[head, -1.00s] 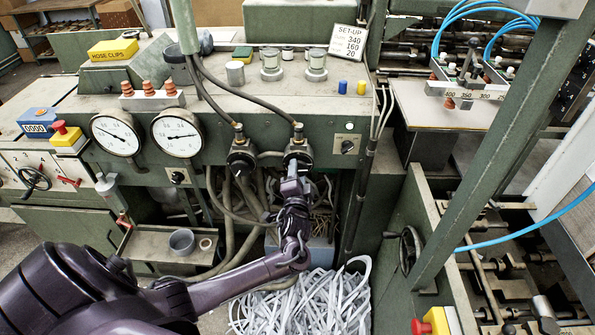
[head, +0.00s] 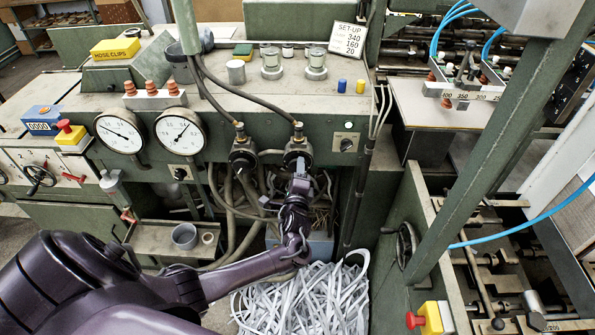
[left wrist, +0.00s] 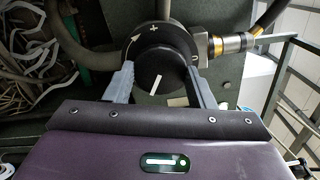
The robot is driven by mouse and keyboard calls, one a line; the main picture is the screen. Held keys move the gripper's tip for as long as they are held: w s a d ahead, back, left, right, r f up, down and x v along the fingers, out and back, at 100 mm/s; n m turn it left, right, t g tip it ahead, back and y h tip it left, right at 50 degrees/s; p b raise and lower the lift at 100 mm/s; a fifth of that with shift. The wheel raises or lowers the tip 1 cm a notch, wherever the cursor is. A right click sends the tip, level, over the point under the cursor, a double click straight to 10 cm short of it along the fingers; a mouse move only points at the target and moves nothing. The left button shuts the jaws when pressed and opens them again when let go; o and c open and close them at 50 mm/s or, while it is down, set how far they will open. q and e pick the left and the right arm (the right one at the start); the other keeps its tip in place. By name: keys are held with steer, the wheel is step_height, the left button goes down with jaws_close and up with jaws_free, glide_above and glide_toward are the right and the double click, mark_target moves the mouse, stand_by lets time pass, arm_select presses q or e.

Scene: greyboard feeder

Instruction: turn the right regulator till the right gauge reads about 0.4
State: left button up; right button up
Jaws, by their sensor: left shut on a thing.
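The right gauge (head: 179,131) is a white round dial on the green machine front; its needle points up and to the right. Its numbers are too small to read. The right regulator (head: 298,148) sits below the panel, right of the left regulator (head: 242,155). My left gripper (head: 300,168) reaches it from below. In the left wrist view, the gripper's two fingers (left wrist: 163,85) are shut on the sides of the black regulator knob (left wrist: 165,66). The knob has a white line; a plus sign and an arrow show on the ring behind it. My right gripper is not in view.
The left gauge (head: 119,133) stands beside the right one. Hoses run to both regulators. A bin of white paper strips (head: 300,300) lies below my arm. A green frame post (head: 490,150) and a handwheel (head: 406,244) stand at the right.

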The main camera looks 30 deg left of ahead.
arm_select(q)
steer(key=shift+d, duration=0.1)
stand_by(0.3)
steer(key=o, duration=1)
steer(key=shift+c, duration=0.2)
steer(key=b+v, duration=0.1)
steer(key=v, duration=0.6)
steer(key=shift+s+d, duration=0.2)
steer(key=shift+s, duration=0.15)
